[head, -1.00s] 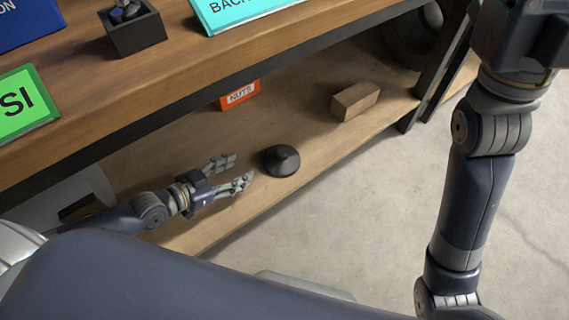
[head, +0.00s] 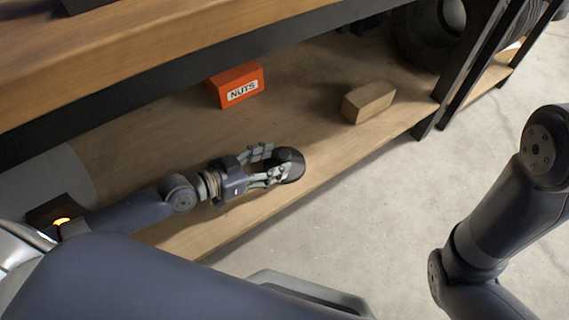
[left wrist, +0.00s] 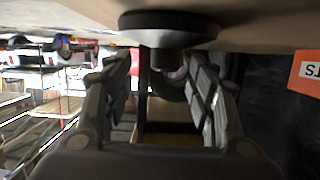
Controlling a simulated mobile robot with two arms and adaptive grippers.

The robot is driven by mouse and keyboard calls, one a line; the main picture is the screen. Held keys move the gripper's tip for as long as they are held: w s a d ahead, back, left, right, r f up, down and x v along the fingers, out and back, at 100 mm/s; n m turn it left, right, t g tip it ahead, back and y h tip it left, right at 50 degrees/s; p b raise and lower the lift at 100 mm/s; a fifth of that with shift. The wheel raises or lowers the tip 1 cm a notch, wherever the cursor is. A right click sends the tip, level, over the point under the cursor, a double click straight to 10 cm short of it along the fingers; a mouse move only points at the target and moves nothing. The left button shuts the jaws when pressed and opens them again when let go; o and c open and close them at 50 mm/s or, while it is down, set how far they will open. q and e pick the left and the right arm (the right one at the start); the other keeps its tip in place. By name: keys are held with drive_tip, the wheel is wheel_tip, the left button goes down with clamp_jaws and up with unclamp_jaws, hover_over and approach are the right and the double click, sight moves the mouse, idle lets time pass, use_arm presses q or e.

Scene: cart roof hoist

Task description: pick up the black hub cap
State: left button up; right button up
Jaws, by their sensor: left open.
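The black hub cap (head: 291,164) lies on the lower wooden shelf in the head view, a dark round disc with a raised centre. My left gripper (head: 271,164) is open, and its two fingers reach to the cap's left side, partly over it. In the left wrist view the cap (left wrist: 168,28) shows as a dark disc with a knob. The knob sits between the fingertips of the left gripper (left wrist: 160,72), with room on both sides. I cannot tell whether a finger touches it. My right gripper is out of view.
An orange NUTS box (head: 236,85) and a brown wooden block (head: 368,102) stand farther back on the lower shelf (head: 165,140). The upper shelf (head: 150,50) overhangs it. A dark shelf post (head: 455,85) stands right of the block. Bare concrete floor (head: 400,220) lies in front.

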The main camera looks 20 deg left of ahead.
sight(282, 155)
use_arm(q)
drive_tip(key=shift+w+a+b+x, duration=0.1)
drive_tip(key=shift+b+x, duration=0.15)
drive_tip(key=shift+x, duration=0.9)
drive_tip(key=shift+w+a+b+x, duration=0.15)
drive_tip(key=shift+b+x, duration=0.1)
drive_tip(key=shift+x, duration=0.95)
drive_tip(key=shift+r, duration=0.1)
drive_tip(key=c, duration=1.2)
